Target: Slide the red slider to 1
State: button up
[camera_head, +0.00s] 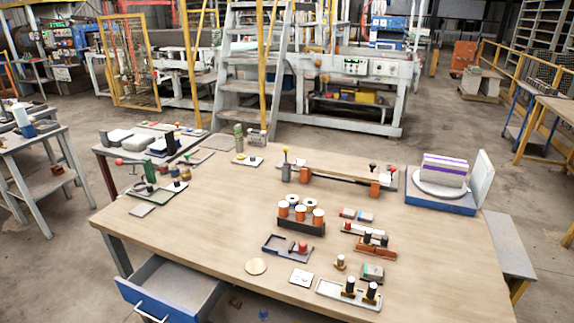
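The slider's number marks are too small to read. A small blue-edged tray (272,247) near the middle of the wooden table carries a red knob (303,246) toward its right end. I cannot tell which of these is the red slider. My gripper is not in view.
The wooden table (190,225) holds several small fixtures. Orange cylinders (300,214) stand behind the blue-edged tray. Black-topped pegs (350,285) stand at front right. A blue drawer (175,290) is open at front left. The table's left front is mostly clear.

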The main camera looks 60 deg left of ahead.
aim_at(347, 222)
jog(key=u, duration=1.7)
